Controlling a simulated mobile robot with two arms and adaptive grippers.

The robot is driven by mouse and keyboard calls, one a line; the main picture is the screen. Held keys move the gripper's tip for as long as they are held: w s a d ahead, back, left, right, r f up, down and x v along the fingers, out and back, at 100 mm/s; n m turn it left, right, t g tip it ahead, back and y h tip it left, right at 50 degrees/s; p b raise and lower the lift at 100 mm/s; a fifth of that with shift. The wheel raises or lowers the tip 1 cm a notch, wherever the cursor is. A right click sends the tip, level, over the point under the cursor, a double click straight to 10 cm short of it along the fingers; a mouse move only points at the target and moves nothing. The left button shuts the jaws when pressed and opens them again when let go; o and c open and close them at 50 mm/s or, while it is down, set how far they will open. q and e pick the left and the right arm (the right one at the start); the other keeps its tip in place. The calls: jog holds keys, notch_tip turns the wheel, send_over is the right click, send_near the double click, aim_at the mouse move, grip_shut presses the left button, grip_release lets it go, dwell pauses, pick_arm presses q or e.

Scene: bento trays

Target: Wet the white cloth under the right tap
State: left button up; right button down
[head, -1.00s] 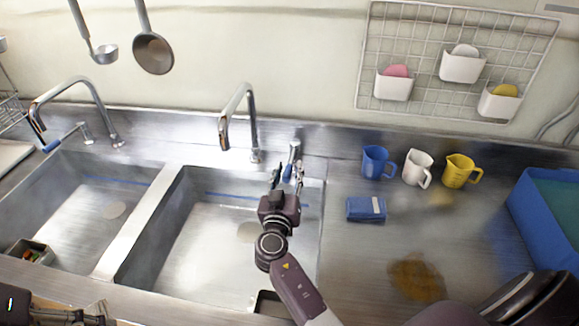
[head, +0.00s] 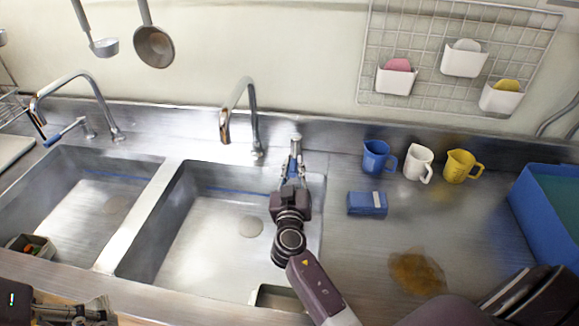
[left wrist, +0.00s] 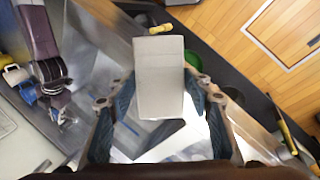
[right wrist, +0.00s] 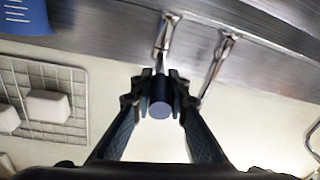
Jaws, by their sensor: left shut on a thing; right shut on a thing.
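The white cloth (left wrist: 158,78) is a pale folded block between the fingers of my left gripper (left wrist: 160,105) in the left wrist view. In the head view my left gripper (head: 95,310) is cut off at the lower left, and I cannot make out the cloth there. The right tap (head: 240,105) arches over the right basin; no water shows from its spout. My right gripper (head: 293,170) is at the tap lever (head: 296,143), right of the spout. In the right wrist view its fingers (right wrist: 160,95) are shut on the lever's dark round end (right wrist: 160,108).
The left tap (head: 85,90) stands over the left basin, which holds a small container (head: 32,246). Right of the basins are a blue sponge packet (head: 367,204), blue, white and yellow jugs (head: 462,166), a brown stain (head: 416,272) and a blue bin (head: 535,205).

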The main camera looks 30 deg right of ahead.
jog(key=shift+s+d+n+t+y, duration=0.35)
jog(key=shift+d+n+t+y, duration=0.15)
jog(key=shift+d+n+y, duration=0.25)
jog(key=shift+a, duration=0.1)
jog(key=c, duration=1.8)
grip_release()
jog(key=shift+c, duration=0.2)
jog(key=v, duration=1.2)
jog(key=shift+r, duration=0.1)
